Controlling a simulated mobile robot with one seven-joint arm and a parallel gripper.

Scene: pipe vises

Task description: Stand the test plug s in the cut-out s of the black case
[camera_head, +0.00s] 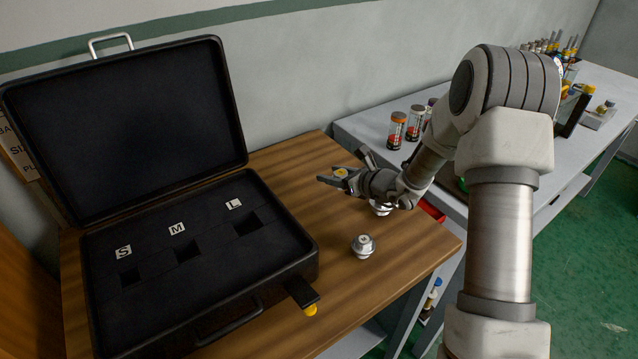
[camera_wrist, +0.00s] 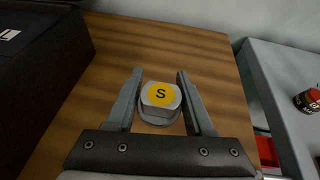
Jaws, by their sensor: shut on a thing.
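The test plug s (camera_wrist: 159,97) is a grey metal plug with a yellow top marked S. My gripper (camera_wrist: 160,80) is shut on it, with one finger on each side. In the head view my gripper (camera_head: 338,178) holds the plug, its yellow top (camera_head: 341,172) showing, above the wooden table, right of the case. The black case (camera_head: 205,318) stands open with its lid raised. Its cut-out s (camera_head: 129,276) is the leftmost square hole, below the S label (camera_head: 123,252), and looks empty.
Cut-outs M (camera_head: 188,251) and L (camera_head: 246,222) look empty. One metal plug (camera_head: 363,246) stands on the wooden table (camera_head: 345,285); another (camera_head: 381,208) is partly hidden below my gripper. A black-handled tool (camera_head: 301,291) is by the case's front right corner. A grey bench (camera_head: 372,128) with bottles stands right.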

